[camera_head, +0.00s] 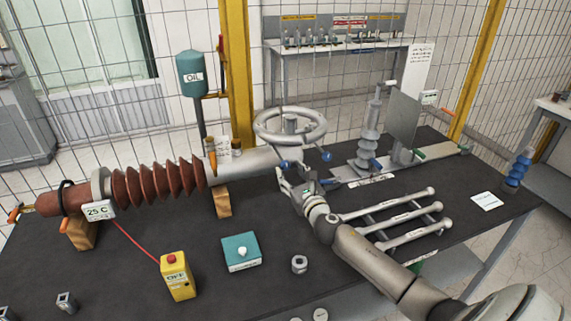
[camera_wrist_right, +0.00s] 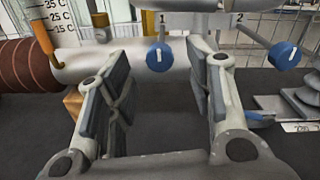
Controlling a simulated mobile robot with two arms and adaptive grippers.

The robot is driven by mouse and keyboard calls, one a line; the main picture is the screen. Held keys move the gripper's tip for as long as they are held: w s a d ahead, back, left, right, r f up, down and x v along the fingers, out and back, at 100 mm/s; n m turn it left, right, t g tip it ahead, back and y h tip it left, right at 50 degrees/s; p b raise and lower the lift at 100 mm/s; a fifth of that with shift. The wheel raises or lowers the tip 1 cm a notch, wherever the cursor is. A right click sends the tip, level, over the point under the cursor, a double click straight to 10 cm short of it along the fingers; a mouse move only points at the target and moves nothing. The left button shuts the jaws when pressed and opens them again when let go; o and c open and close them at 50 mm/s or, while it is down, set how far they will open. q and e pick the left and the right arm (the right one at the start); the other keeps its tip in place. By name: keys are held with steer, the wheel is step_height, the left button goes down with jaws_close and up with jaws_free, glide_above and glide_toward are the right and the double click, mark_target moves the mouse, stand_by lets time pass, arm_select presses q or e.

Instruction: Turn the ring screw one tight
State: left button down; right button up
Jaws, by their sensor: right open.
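Ring screw one is a blue round knob marked 1 (camera_wrist_right: 159,57), under the ring-shaped tank in the right wrist view. A second blue knob marked 2 (camera_wrist_right: 285,56) hangs to its right. In the head view the blue knobs show below the grey ring (camera_head: 290,126), one at its front (camera_head: 284,164) and one at its right (camera_head: 326,156). My right gripper (camera_head: 293,178) is open and empty. Its two fingers (camera_wrist_right: 155,82) stand on either side of knob 1 in the wrist view, with the knob apparently beyond the tips. My left gripper is not in view.
The brown ribbed bushing (camera_head: 160,186) lies on wooden blocks at left. A yellow button box (camera_head: 177,275), a teal box (camera_head: 241,252) and a nut (camera_head: 299,264) sit in front on the dark table.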

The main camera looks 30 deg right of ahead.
mark_target(287, 167)
steer(key=shift+w+d, duration=0.25)
steer(key=shift+w, duration=1)
steer(key=shift+w+d, duration=0.25)
steer(key=shift+w, duration=1)
jaws_close()
